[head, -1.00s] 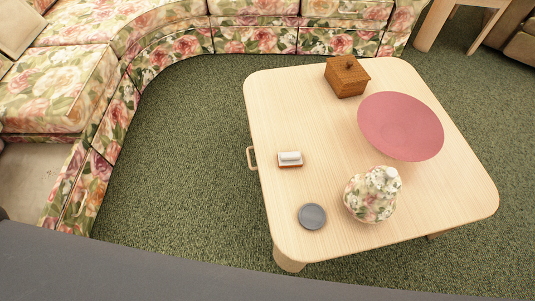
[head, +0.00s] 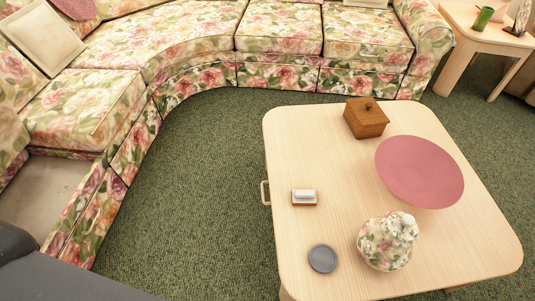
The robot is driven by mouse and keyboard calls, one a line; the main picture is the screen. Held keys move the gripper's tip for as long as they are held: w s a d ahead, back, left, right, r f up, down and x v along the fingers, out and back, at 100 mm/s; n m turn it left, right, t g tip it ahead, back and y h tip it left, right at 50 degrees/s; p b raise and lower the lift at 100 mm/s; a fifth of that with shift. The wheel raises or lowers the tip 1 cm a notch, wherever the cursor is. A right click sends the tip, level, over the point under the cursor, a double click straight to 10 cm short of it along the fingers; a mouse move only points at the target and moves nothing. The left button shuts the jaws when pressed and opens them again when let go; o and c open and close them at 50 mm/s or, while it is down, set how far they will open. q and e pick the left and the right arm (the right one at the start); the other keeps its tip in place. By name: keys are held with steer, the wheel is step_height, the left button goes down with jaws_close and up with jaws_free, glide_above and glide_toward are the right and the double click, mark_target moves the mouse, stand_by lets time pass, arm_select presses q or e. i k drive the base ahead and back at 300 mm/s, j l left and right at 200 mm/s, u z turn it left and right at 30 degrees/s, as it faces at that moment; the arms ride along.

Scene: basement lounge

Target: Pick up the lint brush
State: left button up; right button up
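A small brush with a white top and a reddish-brown base, which looks like the lint brush (head: 304,197), lies on the light wooden coffee table (head: 320,145) near its left edge. Nothing covers it. Neither of my grippers shows in the head view, so I cannot see whether they are open or shut.
On the table are a round grey dish (head: 322,258), a floral vase (head: 387,241), a pink bowl (head: 419,172) and a wooden box (head: 366,118). A handle (head: 265,193) sticks out at the table's left side. A floral sofa (head: 275,35) curves behind; green carpet (head: 200,190) is open left of the table.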

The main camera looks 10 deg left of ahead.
mark_target(300, 197)
steer(key=u, duration=1.65)
steer(key=z, duration=1.9)
steer(key=j+z, duration=0.15)
steer(key=z, duration=0.25)
steer(key=j+z, duration=0.15)
steer(key=z, duration=0.2)
steer(key=j+z, duration=0.2)
steer(key=z, duration=0.2)
steer(key=j+z, duration=0.3)
steer(key=j, duration=0.15)
steer(key=k+j+z, duration=0.1)
steer(key=j+z, duration=0.15)
steer(key=j, duration=0.15)
